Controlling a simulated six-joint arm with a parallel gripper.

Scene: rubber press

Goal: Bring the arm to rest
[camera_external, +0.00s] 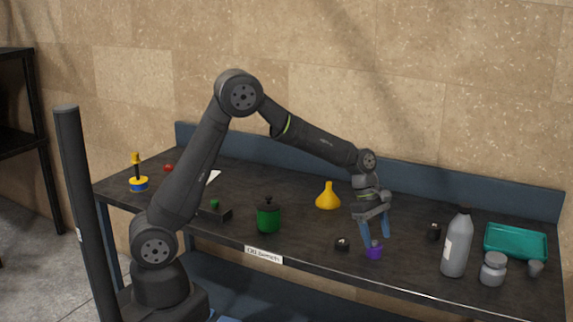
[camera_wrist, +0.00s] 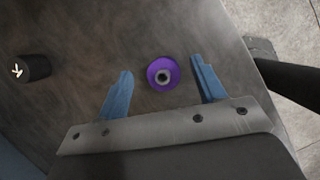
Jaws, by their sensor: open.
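My gripper (camera_external: 375,238) has two blue fingers and hangs pointing down over the front middle of the dark bench. In the wrist view my gripper (camera_wrist: 163,95) is open, its fingers wide apart. A small purple round piece (camera_external: 374,251) sits on the bench at the fingertips. In the wrist view the purple piece (camera_wrist: 163,74) lies between and just beyond the fingers, with clear gaps on both sides and a dark hole at its centre. Nothing is held.
The bench (camera_external: 310,262) also carries a small black cylinder (camera_external: 342,244), a yellow flask-shaped piece (camera_external: 328,197), a green pot (camera_external: 268,217), a grey bottle (camera_external: 456,246), a grey jar (camera_external: 493,269) and a teal tray (camera_external: 515,254). A raised blue back edge (camera_external: 430,183) runs behind.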

